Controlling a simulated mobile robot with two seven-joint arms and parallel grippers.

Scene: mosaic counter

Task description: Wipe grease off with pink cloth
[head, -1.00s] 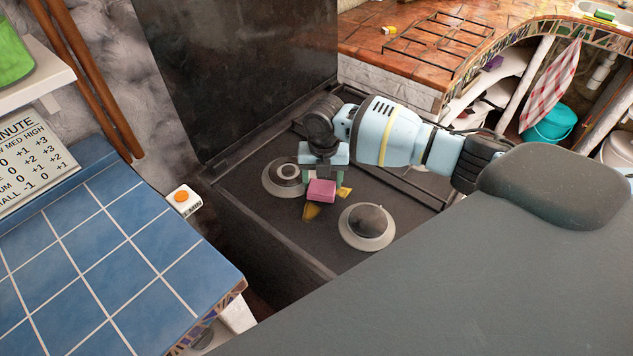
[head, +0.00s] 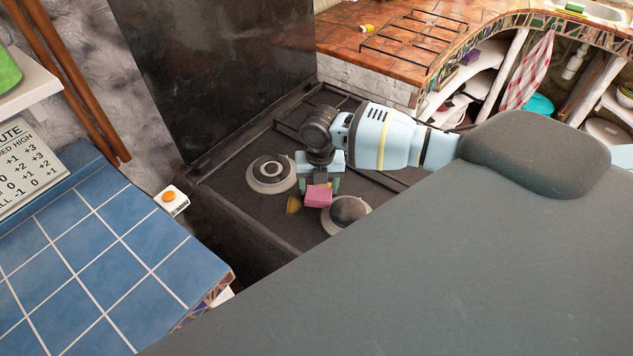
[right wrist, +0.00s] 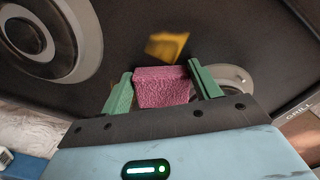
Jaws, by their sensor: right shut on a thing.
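The pink cloth (head: 318,196) is a small folded block. My right gripper (head: 319,186) is shut on it, over the dark stove top between two round burners. In the right wrist view the pink cloth (right wrist: 165,87) sits between the green fingers of my right gripper (right wrist: 160,92). A yellow-brown grease patch (head: 293,204) lies on the stove just left of the cloth; it also shows in the right wrist view (right wrist: 167,46), beyond the cloth. I cannot tell whether the cloth touches the stove. My left gripper is not in view.
The left burner (head: 271,174) and the right burner (head: 346,214) stand up beside the cloth. A dark upright panel (head: 215,65) rises behind the stove. A blue tiled counter (head: 100,260) is at the left, and a brown tiled counter (head: 345,38) at the back right.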

